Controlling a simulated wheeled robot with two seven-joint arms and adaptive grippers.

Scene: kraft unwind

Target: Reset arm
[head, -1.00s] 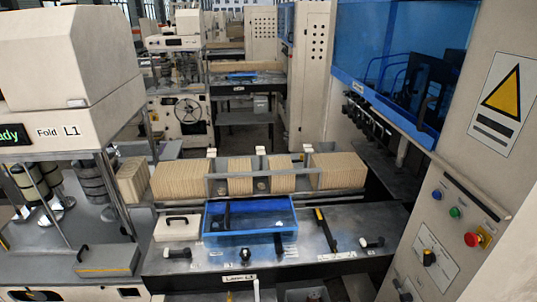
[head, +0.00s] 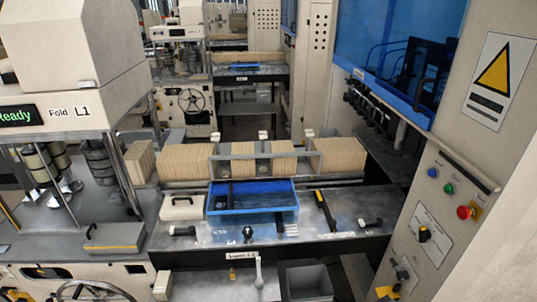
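Neither of my arms nor either gripper shows in the head view. A blue tray (head: 275,207) lies on the metal worktable (head: 330,217) of the middle machine, with a dark bar inside it at its left. Behind it, several stacks of tan kraft pieces (head: 187,160) stand in a row in a metal rack.
The fold machine (head: 75,55) marked "L1" with a lit "Ready" display stands at left. At right is a control panel (head: 440,200) with coloured buttons and a warning sign (head: 493,67). Black-handled tools and a white box (head: 183,207) lie on the worktable.

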